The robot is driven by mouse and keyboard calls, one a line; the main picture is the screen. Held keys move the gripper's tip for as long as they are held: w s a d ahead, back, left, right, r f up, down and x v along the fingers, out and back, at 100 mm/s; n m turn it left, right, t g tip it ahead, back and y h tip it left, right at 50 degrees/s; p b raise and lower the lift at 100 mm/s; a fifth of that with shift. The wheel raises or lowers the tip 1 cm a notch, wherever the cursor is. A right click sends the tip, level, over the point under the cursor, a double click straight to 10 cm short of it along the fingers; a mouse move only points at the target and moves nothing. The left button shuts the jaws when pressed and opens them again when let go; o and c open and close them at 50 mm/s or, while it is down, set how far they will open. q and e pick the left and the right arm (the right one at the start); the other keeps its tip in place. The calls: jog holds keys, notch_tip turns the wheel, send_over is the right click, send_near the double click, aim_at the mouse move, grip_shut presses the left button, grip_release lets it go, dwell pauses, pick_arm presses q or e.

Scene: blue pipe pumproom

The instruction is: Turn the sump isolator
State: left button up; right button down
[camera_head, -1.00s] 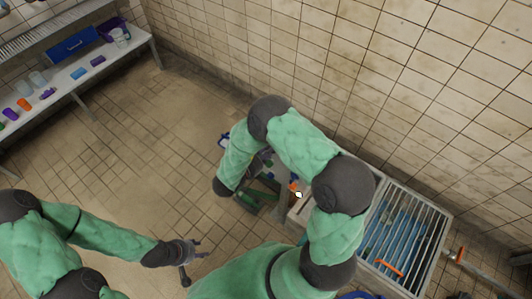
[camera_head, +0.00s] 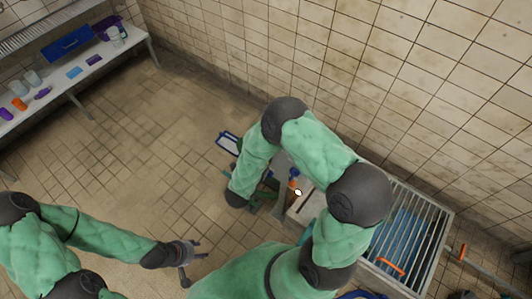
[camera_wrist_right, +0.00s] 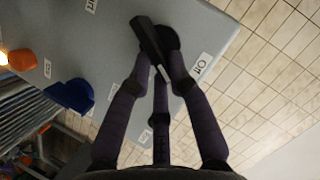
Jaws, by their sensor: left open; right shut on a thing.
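In the right wrist view a black lever handle (camera_wrist_right: 150,36) sits on a grey panel (camera_wrist_right: 110,55), beside a round black part. My right gripper (camera_wrist_right: 160,66) is shut on this handle, its dark fingers on either side of it. A small white label (camera_wrist_right: 201,67) reading "Off" is on the panel right of the handle; another label lies near the top edge. I cannot confirm from the lettering that this is the sump isolator. In the head view my right arm hides the right gripper and the handle. My left gripper (camera_head: 192,262) is open and empty above the floor.
A blue handle (camera_wrist_right: 70,95) and an orange knob (camera_wrist_right: 20,59) are on the same panel. In the head view a barred grate (camera_head: 405,225) lies right of my right arm. A bench (camera_head: 75,80) with cups stands far left. Tiled floor between is clear.

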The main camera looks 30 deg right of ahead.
jog(key=shift+s+d+f+m+t+h+b, duration=0.15)
jog(key=shift+f+m+t+b, duration=0.45)
jog(key=shift+m+b, duration=1.25)
jog(key=shift+s+a+f+m+t+h+b, duration=0.1)
jog(key=shift+f+m+t+h+b, duration=0.15)
jog(key=shift+m+t+b, duration=1.5)
jog(key=shift+s+d+f+m+g+h+b, duration=0.15)
jog(key=shift+f+m+b, duration=0.5)
jog(key=shift+b, duration=2.2)
jog(key=shift+a+r+m, duration=0.1)
jog(key=shift+r+m, duration=0.15)
jog(key=shift+m, duration=0.1)
jog(key=c, duration=1.1)
grip_release()
jog(key=shift+c, duration=0.2)
jog(key=shift+r, duration=0.1)
jog(key=v, duration=1.2)
jog(key=shift+w, duration=0.1)
